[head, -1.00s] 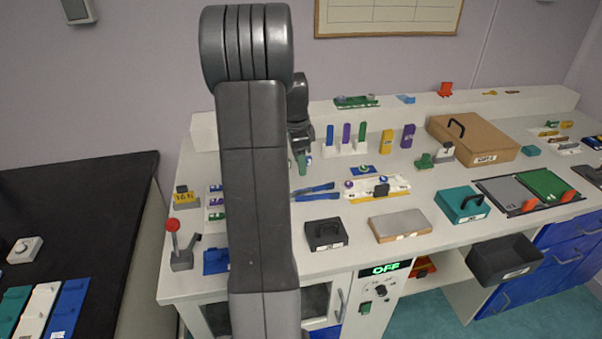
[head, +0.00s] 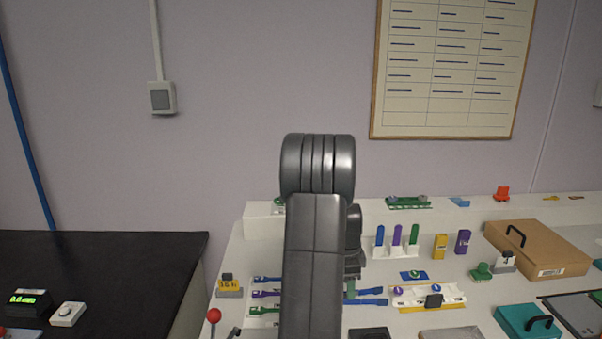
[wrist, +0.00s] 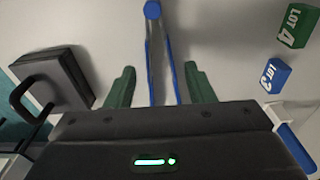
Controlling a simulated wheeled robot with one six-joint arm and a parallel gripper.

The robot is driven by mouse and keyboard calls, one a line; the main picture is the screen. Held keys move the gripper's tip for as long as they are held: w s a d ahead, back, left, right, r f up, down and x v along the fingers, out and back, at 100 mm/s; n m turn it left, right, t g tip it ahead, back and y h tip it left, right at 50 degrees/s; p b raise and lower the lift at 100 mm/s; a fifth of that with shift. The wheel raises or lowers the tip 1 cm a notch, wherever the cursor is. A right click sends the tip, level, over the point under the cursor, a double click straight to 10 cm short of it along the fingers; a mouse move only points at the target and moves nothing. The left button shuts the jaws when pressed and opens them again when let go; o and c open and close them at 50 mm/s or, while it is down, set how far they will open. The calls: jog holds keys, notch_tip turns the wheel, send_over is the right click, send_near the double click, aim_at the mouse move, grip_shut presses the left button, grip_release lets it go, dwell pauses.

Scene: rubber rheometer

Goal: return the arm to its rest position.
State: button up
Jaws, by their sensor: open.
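My arm rises in the middle of the head view, bent at its top, and hides part of the bench behind it. My gripper is mostly behind the arm there; one green finger shows low beside it. In the wrist view my gripper (wrist: 160,87) has its two green fingers wide apart, with nothing held. Blue tongs (wrist: 153,12) lie on the bench below, and their two arms show between the fingers. In the head view the blue tongs (head: 371,302) lie just right of my arm.
The white bench holds a rack with blue, purple and green pieces (head: 397,236), a yellow block (head: 440,246), a cardboard box (head: 540,248) and a teal handled box (head: 527,321). A dark handled box (wrist: 73,64) is left of the fingers. A black table (head: 110,262) stands left.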

notch_tip(320, 180, down, 4)
jog(key=shift+d+r, duration=0.15)
jog(key=shift+r, duration=0.05)
jog(key=shift+w+r, duration=0.1)
jog(key=shift+r, duration=1.65)
